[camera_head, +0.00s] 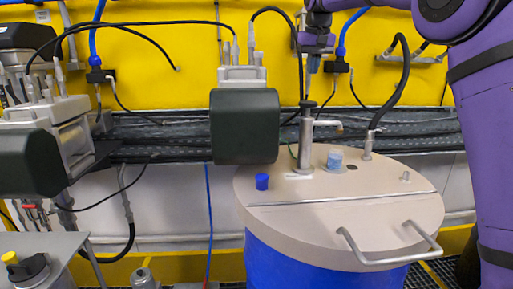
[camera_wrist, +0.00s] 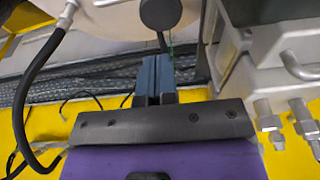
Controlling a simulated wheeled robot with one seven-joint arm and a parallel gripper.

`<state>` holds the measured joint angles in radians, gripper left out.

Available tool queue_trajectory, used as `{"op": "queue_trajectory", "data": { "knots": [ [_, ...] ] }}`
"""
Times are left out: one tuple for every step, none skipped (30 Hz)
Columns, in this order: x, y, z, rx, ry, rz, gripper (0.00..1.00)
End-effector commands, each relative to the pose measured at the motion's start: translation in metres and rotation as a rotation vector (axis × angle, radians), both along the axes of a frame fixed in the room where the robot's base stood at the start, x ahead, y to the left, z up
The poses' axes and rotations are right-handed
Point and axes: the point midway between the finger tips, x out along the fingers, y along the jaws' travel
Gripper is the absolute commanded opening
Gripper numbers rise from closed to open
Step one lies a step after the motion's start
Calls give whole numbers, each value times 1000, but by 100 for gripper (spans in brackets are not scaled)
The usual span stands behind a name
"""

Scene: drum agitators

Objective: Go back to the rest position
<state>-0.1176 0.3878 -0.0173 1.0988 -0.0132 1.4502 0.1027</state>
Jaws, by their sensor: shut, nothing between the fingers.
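My gripper (camera_head: 313,64) hangs at the top of the head view, above the drum's agitator shaft fitting. In the wrist view its two blue-grey fingers (camera_wrist: 154,80) are together, with nothing between them. A dark round knob or cap (camera_wrist: 160,12) shows just beyond the fingertips in the wrist view. I cannot tell whether the fingers touch it. My purple arm fills the right side of the head view.
A blue drum (camera_head: 300,266) with a beige lid (camera_head: 340,215) stands below. A grey-green motor box (camera_head: 245,126) stands left of my gripper.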

Motion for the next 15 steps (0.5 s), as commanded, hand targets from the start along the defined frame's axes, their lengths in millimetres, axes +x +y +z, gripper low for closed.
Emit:
{"op": "queue_trajectory", "data": {
  "knots": [
    [-11,-3,6,1,-9,-1,0],
    [-19,-5,9,2,-14,-1,0],
    [-30,-8,12,3,-20,0,0],
    [-40,-10,14,4,-26,0,0],
    [-49,-13,16,5,-31,0,0],
    [-63,-16,17,6,-38,0,0],
    [-73,-18,18,7,-44,0,0],
    [-83,-21,19,7,-49,0,0],
    [-97,-23,20,8,-57,0,0],
    [-107,-26,20,9,-62,0,0],
    [-117,-28,20,9,-69,0,0],
    [-132,-30,19,10,-75,0,0],
    [-142,-32,18,10,-81,0,0],
    [-153,-34,17,11,-87,0,0],
    [-167,-36,15,11,-94,0,0]
  ]
}}
